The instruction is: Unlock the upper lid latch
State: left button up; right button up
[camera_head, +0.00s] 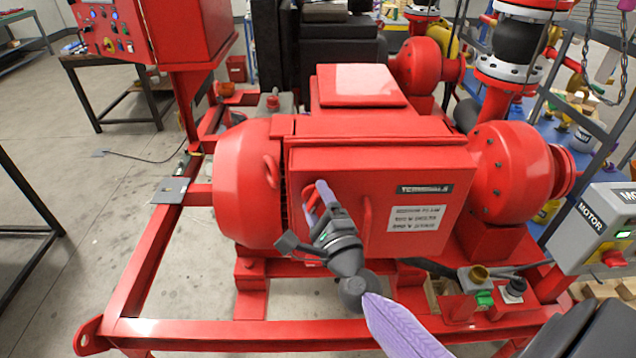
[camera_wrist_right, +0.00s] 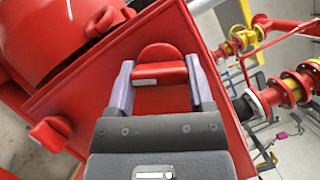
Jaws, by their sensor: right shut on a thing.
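The red terminal box (camera_head: 430,165) faces me, its front lid marked TERMINALS. My right gripper (camera_head: 320,200) is at the lid's left part, with purple fingers. In the right wrist view, the fingers (camera_wrist_right: 160,63) sit on both sides of a red rounded latch (camera_wrist_right: 158,52), which I take as the upper lid latch, and are shut on it. A second red latch-like piece (camera_wrist_right: 50,133) shows at the lower left there. In the head view my gripper partly hides the latch. My left gripper is not in view.
A red loop (camera_head: 272,170) stands out from the motor's rounded end (camera_head: 240,185), left of the box. The red skid frame (camera_head: 250,335) runs along the front. A grey MOTOR switch box (camera_head: 605,225) is at right. The floor at left is mostly clear.

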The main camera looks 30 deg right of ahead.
jog(key=n+p, duration=0.1)
jog(key=p, duration=0.1)
jog(key=n+p, duration=0.2)
jog(key=shift+r+g+y, duration=0.3)
jog(key=shift+g+y, duration=0.1)
jog(key=shift+f+n+g+p, duration=0.1)
jog(key=shift+n+g+p, duration=0.2)
jog(key=shift+n+p, duration=0.55)
jog(key=shift+f+n+p, duration=0.1)
jog(key=shift+n+p, duration=0.15)
jog(key=shift+p, duration=0.1)
jog(key=o, duration=1.2)
jog(key=shift+o, duration=0.2)
jog(key=s+a, duration=0.1)
jog(key=s, duration=0.9)
jog(key=shift+a, duration=0.25)
jog(key=shift+w, duration=0.1)
